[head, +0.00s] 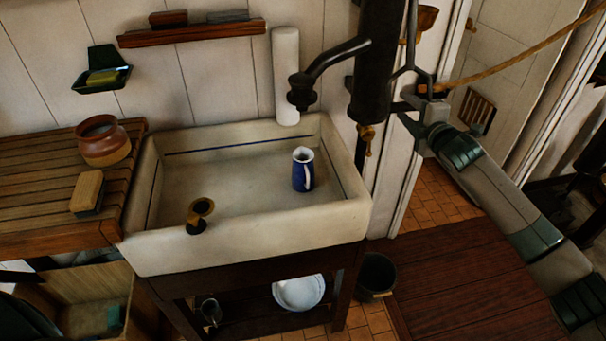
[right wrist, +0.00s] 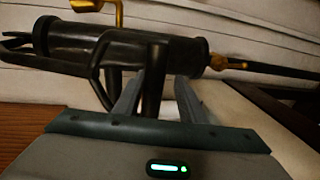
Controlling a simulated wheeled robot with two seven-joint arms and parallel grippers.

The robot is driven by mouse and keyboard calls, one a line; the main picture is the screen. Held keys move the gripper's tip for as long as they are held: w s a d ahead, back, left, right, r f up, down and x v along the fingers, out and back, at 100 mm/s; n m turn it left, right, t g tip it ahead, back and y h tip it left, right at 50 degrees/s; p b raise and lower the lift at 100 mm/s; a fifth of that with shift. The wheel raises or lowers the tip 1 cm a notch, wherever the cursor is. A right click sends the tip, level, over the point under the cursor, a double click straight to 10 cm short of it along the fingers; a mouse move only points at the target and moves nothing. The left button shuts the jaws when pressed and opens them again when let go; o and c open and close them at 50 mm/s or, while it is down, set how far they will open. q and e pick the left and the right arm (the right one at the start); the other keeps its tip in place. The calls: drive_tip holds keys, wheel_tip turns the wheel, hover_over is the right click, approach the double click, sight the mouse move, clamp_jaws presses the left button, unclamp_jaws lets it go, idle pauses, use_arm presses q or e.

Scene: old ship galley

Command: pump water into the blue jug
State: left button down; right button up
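The blue jug (head: 301,174), with a pale rim and handle, stands upright in the white sink (head: 245,248). In the head view it appears below the spout (head: 302,92) of the black pump (head: 374,70); I cannot tell its exact alignment. The jug's inside is too small to judge, and no water shows. The pump's dark handle (head: 411,40) runs down at the pump's right. My right gripper (head: 418,103) is at its lower end. In the right wrist view, the open fingers stand either side of the dark handle bar (right wrist: 154,75), with a gap visible. My left gripper is out of view.
A brass-coloured fitting (head: 200,212) sits at the sink's front edge. A wooden draining board (head: 40,175) at left holds a clay pot (head: 103,140) and a brush (head: 87,191). A dark bucket (head: 376,276) stands on the floor. A rope (head: 530,58) hangs at upper right.

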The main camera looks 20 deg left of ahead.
drive_tip(key=shift+o, duration=1)
drive_tip(key=shift+w+a+f, duration=0.1)
drive_tip(key=shift+f, duration=0.2)
drive_tip(key=shift+w+a+r, duration=0.1)
drive_tip(key=shift+w, duration=0.1)
drive_tip(key=shift+s+d+r+p, duration=0.2)
drive_tip(key=shift+s+r+p, duration=0.1)
drive_tip(key=shift+s+r, duration=0.05)
drive_tip(key=shift+p+v, duration=0.75)
drive_tip(key=shift+v, duration=0.15)
drive_tip(key=p+v, duration=0.4)
drive_tip(key=v, duration=0.3)
drive_tip(key=shift+s+d+p, duration=0.25)
drive_tip(key=shift+p, duration=0.1)
drive_tip(key=shift+r, duration=0.1)
